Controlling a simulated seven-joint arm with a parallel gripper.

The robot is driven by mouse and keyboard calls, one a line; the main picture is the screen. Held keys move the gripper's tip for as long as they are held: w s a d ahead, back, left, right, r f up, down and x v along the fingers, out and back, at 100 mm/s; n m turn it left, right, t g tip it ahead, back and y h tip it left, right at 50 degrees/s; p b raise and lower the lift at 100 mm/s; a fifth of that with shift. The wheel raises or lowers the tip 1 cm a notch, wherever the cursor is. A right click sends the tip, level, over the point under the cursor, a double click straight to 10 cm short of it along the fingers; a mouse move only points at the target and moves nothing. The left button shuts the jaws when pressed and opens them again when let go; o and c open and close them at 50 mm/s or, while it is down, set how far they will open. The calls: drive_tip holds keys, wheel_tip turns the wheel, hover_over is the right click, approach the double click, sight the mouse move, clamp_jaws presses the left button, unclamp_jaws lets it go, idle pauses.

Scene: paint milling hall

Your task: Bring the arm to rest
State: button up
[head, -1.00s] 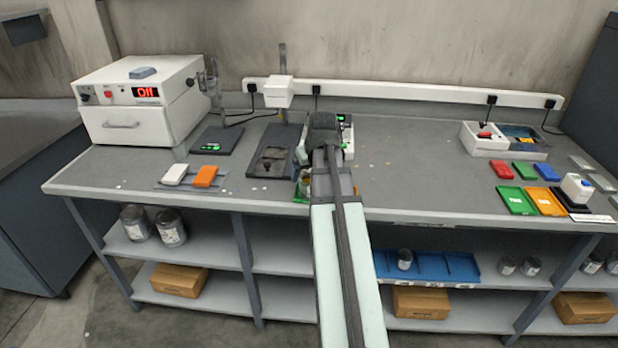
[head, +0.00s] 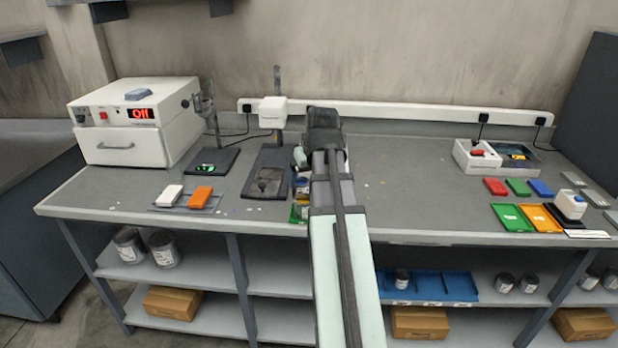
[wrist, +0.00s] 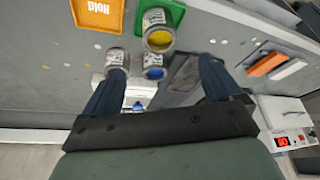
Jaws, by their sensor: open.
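My arm reaches over the bench (head: 420,185), and its end hides part of the bench top in the head view. My gripper (wrist: 162,66) is open in the wrist view, with its two dark fingers wide apart. No object is clamped between them. A can with yellow paint (wrist: 159,36) stands at a green tray (wrist: 172,14), with a can of blue paint (wrist: 153,68) beside it. A grey can (wrist: 116,58) appears close to the left finger; whether they touch I cannot tell. The fingers are hidden in the head view.
A white oven (head: 138,120) reading "Off" stands at the left. White and orange blocks (head: 201,196) lie before it. A stand with a white head (head: 272,112) is left of my arm. Colored trays (head: 511,218) are at the right. The bench between arm and trays is mostly clear.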

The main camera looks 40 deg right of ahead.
idle(0.3)
drive_tip(key=s+a+f+g+y, duration=0.1)
drive_tip(key=s+a+f+g, duration=0.1)
drive_tip(key=a+f, duration=0.8)
drive_tip(key=s+a+f+n+g, duration=0.15)
drive_tip(key=a+f, duration=0.25)
drive_tip(key=f, duration=1.2)
drive_tip(key=s+a+f+g+y, duration=0.1)
drive_tip(key=s+a+f+g, duration=0.15)
drive_tip(key=a+f, duration=0.8)
drive_tip(key=s+a+f+n+g, duration=0.1)
drive_tip(key=s+a+f, duration=0.4)
drive_tip(key=s+f, duration=0.7)
drive_tip(key=s+a+f+n+g, duration=0.1)
drive_tip(key=s+a+f+g, duration=0.3)
drive_tip(key=s+f, duration=0.8)
drive_tip(key=shift+s+a+f, duration=0.3)
drive_tip(key=shift+a+f, duration=0.05)
drive_tip(key=shift+f, duration=0.5)
